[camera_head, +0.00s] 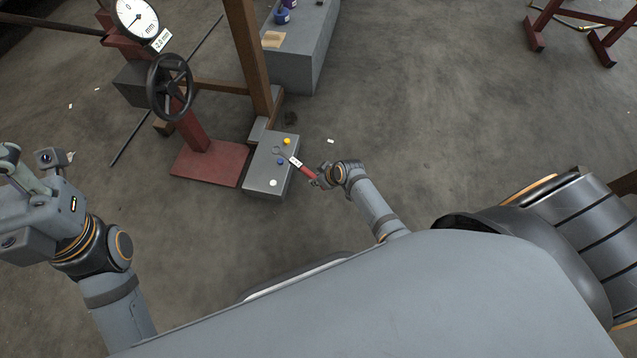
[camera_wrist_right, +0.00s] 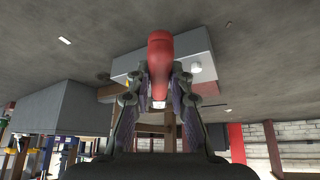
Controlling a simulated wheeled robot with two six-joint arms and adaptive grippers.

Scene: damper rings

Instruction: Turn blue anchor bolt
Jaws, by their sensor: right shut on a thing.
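A grey block (camera_head: 264,181) on the floor bears a yellow bolt (camera_head: 287,141), a blue bolt (camera_head: 280,161) and a white bolt (camera_head: 273,183). My right gripper (camera_head: 317,178) is shut on the red handle of a ring wrench (camera_head: 307,172), right of the block. The wrench's ring end shows over the block between the yellow and blue bolts, close to the blue one and apparently not around it. In the right wrist view, the red handle (camera_wrist_right: 160,55) is between the fingers (camera_wrist_right: 158,88); the white bolt (camera_wrist_right: 196,67) shows beside it. My left gripper (camera_head: 45,195) is far left, away from the block.
A handwheel (camera_head: 170,87) and a dial gauge (camera_head: 135,18) stand on a red base (camera_head: 208,164) left of the block. A brown post (camera_head: 247,55) rises behind it. A grey bench (camera_head: 300,60) with purple and blue items is farther back.

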